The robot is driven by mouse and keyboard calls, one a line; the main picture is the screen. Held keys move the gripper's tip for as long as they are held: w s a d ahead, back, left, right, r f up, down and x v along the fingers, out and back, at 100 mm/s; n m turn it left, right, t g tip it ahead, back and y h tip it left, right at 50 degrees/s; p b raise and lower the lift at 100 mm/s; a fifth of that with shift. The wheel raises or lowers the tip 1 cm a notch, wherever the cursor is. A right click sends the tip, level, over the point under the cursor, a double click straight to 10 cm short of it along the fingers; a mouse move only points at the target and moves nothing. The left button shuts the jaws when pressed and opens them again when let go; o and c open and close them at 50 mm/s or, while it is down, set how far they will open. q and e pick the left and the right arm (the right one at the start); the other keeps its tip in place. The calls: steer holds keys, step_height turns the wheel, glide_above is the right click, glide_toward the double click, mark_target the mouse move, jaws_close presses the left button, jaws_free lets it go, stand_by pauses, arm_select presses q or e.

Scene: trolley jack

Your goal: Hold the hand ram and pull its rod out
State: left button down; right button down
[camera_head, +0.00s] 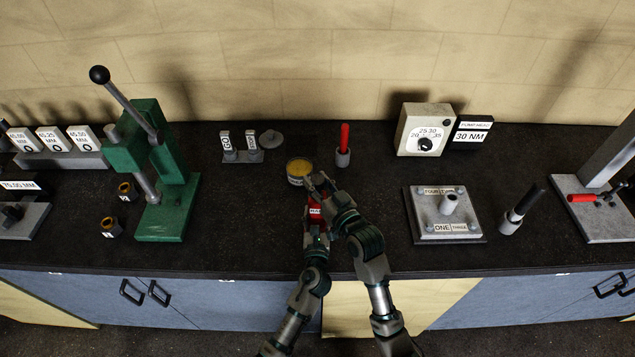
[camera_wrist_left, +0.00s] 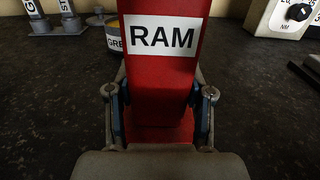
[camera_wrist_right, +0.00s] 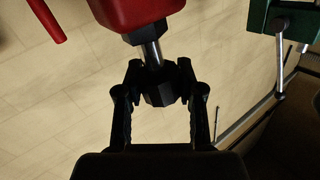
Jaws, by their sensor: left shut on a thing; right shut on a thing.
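The hand ram is a red block with a white "RAM" label (camera_wrist_left: 162,37); in the head view its red body (camera_head: 315,211) shows between my two grippers, partly hidden by them. My left gripper (camera_wrist_left: 160,98) is shut on the red body, one finger on each side. In the right wrist view the ram's red end (camera_wrist_right: 135,12) has a black collar. A short silver length of rod (camera_wrist_right: 151,54) shows between the collar and a black end knob (camera_wrist_right: 159,92). My right gripper (camera_wrist_right: 157,78) is shut on that knob. In the head view the right gripper (camera_head: 322,186) is just beyond the left one.
A yellow-topped grease tin (camera_head: 298,180) stands close behind my grippers. A red-handled tool (camera_head: 344,140) stands in a holder behind. The green press (camera_head: 165,185) is to the left, a grey plate fixture (camera_head: 420,222) to the right. The dark bench top is clear around my arms.

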arm_select(q)
steer(key=shift+a+f, duration=0.1)
steer(key=shift+f, duration=0.1)
arm_select(e)
step_height(320, 180, up, 10)
steer(key=shift+s+f, duration=0.1)
steer(key=shift+f, duration=0.05)
steer(key=c, duration=0.8)
jaws_free()
arm_select(q)
steer(key=shift+s, duration=0.1)
arm_select(e)
steer(key=shift+o, duration=0.4)
steer(key=shift+f, duration=0.1)
